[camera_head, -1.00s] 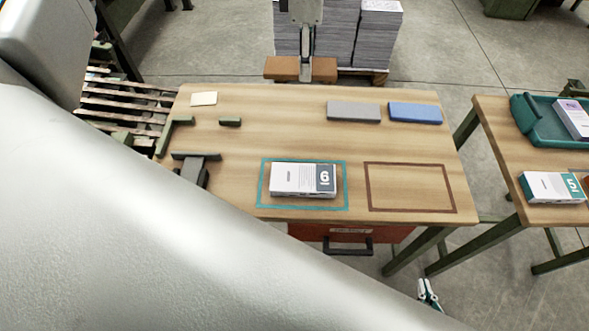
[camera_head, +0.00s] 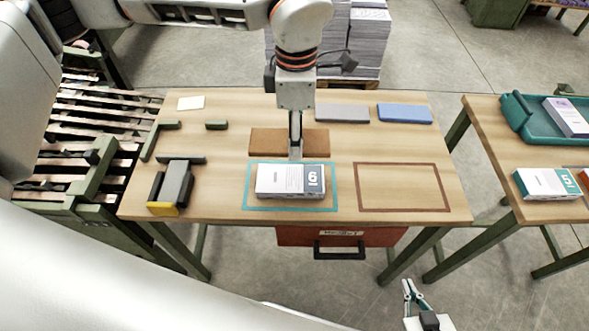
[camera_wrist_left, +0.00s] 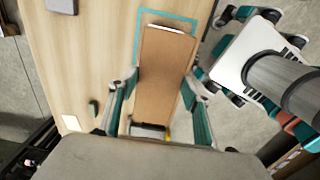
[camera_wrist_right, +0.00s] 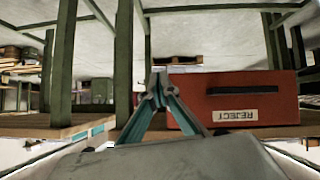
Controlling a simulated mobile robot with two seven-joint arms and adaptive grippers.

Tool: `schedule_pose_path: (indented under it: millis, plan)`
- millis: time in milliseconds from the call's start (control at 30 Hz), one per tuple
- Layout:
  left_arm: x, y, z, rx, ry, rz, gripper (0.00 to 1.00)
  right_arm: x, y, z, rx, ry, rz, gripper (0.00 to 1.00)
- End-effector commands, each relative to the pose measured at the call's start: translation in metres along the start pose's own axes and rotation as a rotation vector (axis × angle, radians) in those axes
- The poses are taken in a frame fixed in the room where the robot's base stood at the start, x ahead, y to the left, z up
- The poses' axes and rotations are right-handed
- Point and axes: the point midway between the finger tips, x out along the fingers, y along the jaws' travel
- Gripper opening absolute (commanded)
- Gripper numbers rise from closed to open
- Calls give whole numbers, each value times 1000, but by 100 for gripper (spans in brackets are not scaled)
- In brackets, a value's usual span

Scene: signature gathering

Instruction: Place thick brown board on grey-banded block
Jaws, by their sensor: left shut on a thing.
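The thick brown board (camera_head: 267,141) is shut in my left gripper (camera_head: 295,152), which reaches down from the top in the head view. The board appears flat and just behind the grey-banded block (camera_head: 282,179) marked 6; its exact height is hard to tell. In the left wrist view the board (camera_wrist_left: 163,75) lies between the teal fingers and covers much of the teal outline, with a thin white edge showing past its far end. The block lies inside the teal outline (camera_head: 245,190). My right gripper (camera_head: 408,284) is shut and empty in front of the table.
A grey pad (camera_head: 342,113) and a blue pad (camera_head: 404,113) lie at the back right. The brown outline (camera_head: 443,190) is bare. Green stops (camera_head: 216,125) and a dark device (camera_head: 172,185) stand left. A red REJECT drawer (camera_wrist_right: 235,100) hangs under the table. A side table holds a teal tray (camera_head: 515,115).

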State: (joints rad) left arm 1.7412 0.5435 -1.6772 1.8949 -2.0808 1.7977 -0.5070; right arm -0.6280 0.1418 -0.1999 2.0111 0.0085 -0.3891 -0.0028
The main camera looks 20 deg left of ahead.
Motion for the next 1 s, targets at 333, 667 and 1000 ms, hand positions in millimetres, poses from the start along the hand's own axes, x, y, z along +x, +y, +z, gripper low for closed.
schedule_pose_path:
  millis: [333,667,1000]
  plan:
    - [72,0,0,0,0,-2,25,2,-1,4,-4,-1,1,0]
    - [98,-1,0,1,1,-4,25,3,1,5,-6,-1,5,0]
    - [121,0,0,0,-1,1,25,5,2,8,-11,-4,6,0]
